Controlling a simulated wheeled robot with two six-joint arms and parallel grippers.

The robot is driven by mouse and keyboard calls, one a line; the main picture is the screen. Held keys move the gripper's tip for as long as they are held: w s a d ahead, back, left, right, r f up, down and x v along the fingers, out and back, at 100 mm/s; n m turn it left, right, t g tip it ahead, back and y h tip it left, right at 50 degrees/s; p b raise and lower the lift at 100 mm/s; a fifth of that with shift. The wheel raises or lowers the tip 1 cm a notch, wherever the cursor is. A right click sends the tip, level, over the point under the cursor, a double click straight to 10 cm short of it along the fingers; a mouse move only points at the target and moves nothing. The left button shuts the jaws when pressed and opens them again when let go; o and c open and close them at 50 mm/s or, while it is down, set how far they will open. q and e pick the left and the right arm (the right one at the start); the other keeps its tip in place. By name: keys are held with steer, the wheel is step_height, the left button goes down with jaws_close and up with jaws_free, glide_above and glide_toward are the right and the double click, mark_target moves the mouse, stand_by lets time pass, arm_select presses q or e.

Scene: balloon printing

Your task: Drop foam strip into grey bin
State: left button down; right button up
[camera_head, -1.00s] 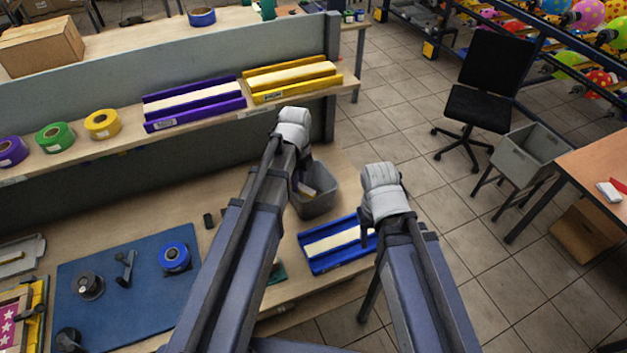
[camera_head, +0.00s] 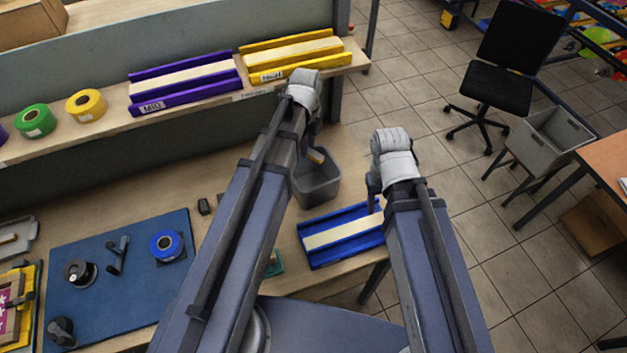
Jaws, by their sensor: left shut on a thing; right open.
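The small grey bin (camera_head: 322,188) stands on the bench, right of centre, behind the blue tray. My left gripper (camera_head: 316,154) is over the bin's far left part, shut on a small tan-yellow piece, which looks like the foam strip (camera_head: 317,156). Most of the strip and the fingers are hidden by my wrist. I cannot tell how high the strip is above the bin. My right gripper (camera_head: 373,200) is open, at the right end of the blue tray (camera_head: 318,262), which holds a long cream strip. Its fingers are mostly hidden by my arm.
A purple tray (camera_head: 190,112) and a yellow tray (camera_head: 285,72) sit on the shelf beside tape rolls (camera_head: 86,105). A blue mat (camera_head: 130,290) with tools lies at left. A larger grey container (camera_head: 525,155) stands on legs near the black chair (camera_head: 490,90).

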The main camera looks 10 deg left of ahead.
arm_select(q)
step_height(320, 180, down, 5)
steer(key=b, duration=0.4)
steer(key=shift+r, duration=0.1)
steer(key=c, duration=0.7)
jaws_free()
steer(key=shift+o, duration=0.2)
steer(key=shift+r, duration=0.1)
step_height(320, 180, up, 8)
steer(key=p, duration=0.7)
steer(key=shift+p, duration=0.35)
steer(key=shift+f, duration=0.2)
steer(key=shift+s, duration=0.1)
